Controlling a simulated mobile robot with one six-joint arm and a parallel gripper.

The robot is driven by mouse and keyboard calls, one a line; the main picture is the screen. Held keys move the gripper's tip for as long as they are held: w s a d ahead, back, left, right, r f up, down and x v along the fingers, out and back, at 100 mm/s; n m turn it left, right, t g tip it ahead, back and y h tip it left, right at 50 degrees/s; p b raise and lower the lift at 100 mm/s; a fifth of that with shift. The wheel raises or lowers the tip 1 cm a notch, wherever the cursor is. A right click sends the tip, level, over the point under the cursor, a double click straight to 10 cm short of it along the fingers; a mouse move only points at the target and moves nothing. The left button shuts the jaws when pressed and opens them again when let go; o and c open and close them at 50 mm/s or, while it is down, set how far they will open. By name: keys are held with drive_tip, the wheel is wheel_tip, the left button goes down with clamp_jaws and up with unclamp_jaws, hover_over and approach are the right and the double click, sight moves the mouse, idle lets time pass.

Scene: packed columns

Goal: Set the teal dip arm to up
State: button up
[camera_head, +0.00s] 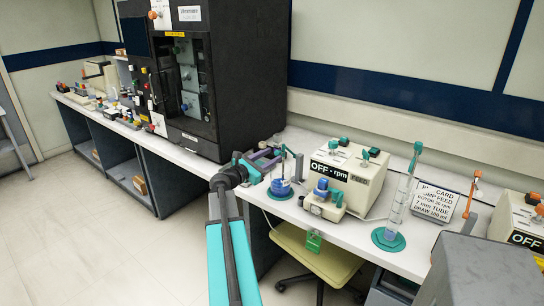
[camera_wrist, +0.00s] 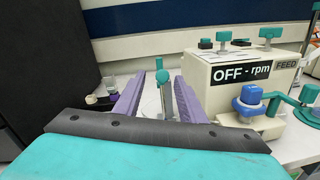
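A teal-capped upright piece with a pale stem shows between my fingers in the wrist view (camera_wrist: 161,78); in the head view, a teal top (camera_head: 284,149) shows by my fingers. It may be the teal dip arm. My gripper (camera_head: 270,157) has purple fingers spread apart, with visible gaps beside the stem in the wrist view (camera_wrist: 158,98). Contact with it cannot be seen. Another teal-topped upright rod (camera_head: 416,150) leans slightly beside a clear cylinder (camera_head: 398,200) on a teal base. Which teal piece is the dip arm is not certain.
A cream pump box (camera_head: 345,172) reading "OFF - rpm" stands right of my gripper, with a blue-knobbed unit (camera_head: 322,197) before it. A blue vessel (camera_head: 281,188) stands below the fingers. A tall black cabinet (camera_head: 245,75) is at left. A sign card (camera_head: 435,202) and orange arm (camera_head: 474,180) stand right.

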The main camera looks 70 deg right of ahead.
drive_tip(key=shift+x, duration=1.05)
